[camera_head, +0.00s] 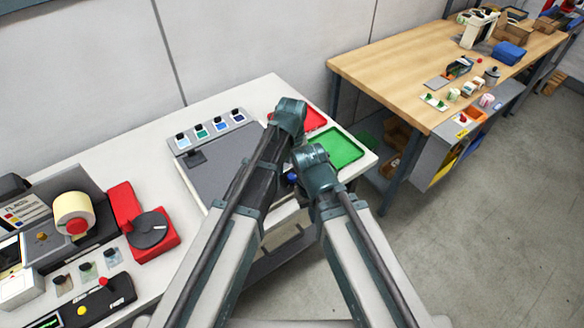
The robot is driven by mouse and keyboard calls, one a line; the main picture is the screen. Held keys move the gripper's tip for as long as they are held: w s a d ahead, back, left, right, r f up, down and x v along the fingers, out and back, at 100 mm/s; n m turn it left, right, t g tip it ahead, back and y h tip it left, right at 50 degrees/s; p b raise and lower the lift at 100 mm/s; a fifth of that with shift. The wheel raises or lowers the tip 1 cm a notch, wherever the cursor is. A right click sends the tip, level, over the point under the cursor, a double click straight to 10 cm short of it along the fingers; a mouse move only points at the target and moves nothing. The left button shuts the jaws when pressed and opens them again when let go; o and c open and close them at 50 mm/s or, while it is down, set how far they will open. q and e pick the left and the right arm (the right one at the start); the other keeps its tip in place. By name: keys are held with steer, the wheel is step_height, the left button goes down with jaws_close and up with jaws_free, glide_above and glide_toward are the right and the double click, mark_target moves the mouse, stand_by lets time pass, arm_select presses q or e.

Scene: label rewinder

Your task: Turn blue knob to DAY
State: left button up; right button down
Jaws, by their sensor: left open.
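I cannot make out for sure a blue knob or a DAY mark. A small blue part (291,178) shows between my two arms, mostly covered by them, and I cannot tell what it belongs to. My left gripper (289,112) is at the end of the left arm, over the table near the red tray; it is open, with its fingers largely hidden. The end of my right arm (313,161) is close beside it, over the green tray's left edge; its fingers are hidden.
The label machine (97,214) and red turntable unit (146,232) stand left. A wooden bench (400,60) is at the back right.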

mark_target(292, 176)
arm_select(q)
step_height(292, 176, up, 12)
steer(key=p, duration=1)
steer(key=shift+f, duration=0.25)
arm_select(e)
step_height(292, 176, up, 12)
steer(key=shift+f, duration=0.25)
arm_select(q)
steer(key=shift+f, duration=0.1)
arm_select(e)
steer(key=shift+f, duration=0.15)
arm_select(q)
steer(key=s+a+f+m+b, duration=0.1)
steer(key=s+a+f+b, duration=0.2)
steer(key=s+f+b, duration=0.2)
steer(key=s+a+f+m+y+b, duration=0.1)
steer(key=s+a+f+m+b, duration=0.1)
steer(key=s+f+b, duration=0.4)
steer(key=s+a, duration=0.1)
steer(key=s, duration=0.4)
steer(key=shift+s+f, duration=0.15)
steer(key=shift+s, duration=0.25)
arm_select(e)
step_height(292, 176, down, 11)
steer(key=shift+f, duration=0.2)
